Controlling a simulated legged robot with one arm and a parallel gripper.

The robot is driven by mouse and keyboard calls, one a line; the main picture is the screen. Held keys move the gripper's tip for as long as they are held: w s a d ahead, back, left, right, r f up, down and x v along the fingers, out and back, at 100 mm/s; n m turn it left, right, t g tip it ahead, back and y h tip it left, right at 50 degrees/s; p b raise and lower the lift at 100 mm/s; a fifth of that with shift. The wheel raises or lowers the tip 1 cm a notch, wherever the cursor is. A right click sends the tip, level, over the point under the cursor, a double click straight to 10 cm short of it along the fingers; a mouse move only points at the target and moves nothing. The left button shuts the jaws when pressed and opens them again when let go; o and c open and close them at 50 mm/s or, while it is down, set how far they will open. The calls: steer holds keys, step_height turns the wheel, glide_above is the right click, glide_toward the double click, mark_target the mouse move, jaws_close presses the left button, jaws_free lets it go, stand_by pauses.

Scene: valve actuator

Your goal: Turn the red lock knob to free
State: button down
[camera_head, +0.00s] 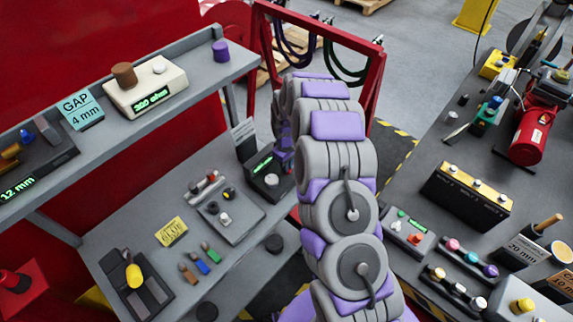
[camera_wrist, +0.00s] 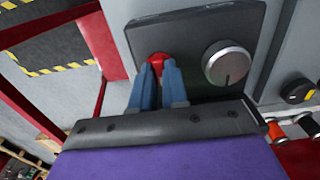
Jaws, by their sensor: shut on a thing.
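The red lock knob (camera_wrist: 158,57) shows in the wrist view on a dark panel (camera_wrist: 195,25), between the tips of my gripper's blue fingers. My gripper (camera_wrist: 159,68) is shut on the knob. A larger silver round knob (camera_wrist: 229,63) with a dark index line sits to the right of it on the same panel. In the head view the dark box (camera_head: 262,162) with a lit green display and a silver knob stands at the right end of the left bench. There my arm hides the red knob and most of my gripper.
The left bench (camera_head: 130,222) holds a small panel with levers (camera_head: 222,213) and a yellow tag (camera_head: 171,232). A shelf (camera_head: 197,75) runs above it. A red frame with hanging cables (camera_head: 320,40) stands behind my arm. A crowded second bench is at right.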

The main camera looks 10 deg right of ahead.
steer(key=shift+w+r, duration=0.15)
steer(key=c, duration=1.1)
jaws_free()
steer(key=shift+c, duration=0.2)
step_height(320, 180, up, 17)
steer(key=p, duration=0.1)
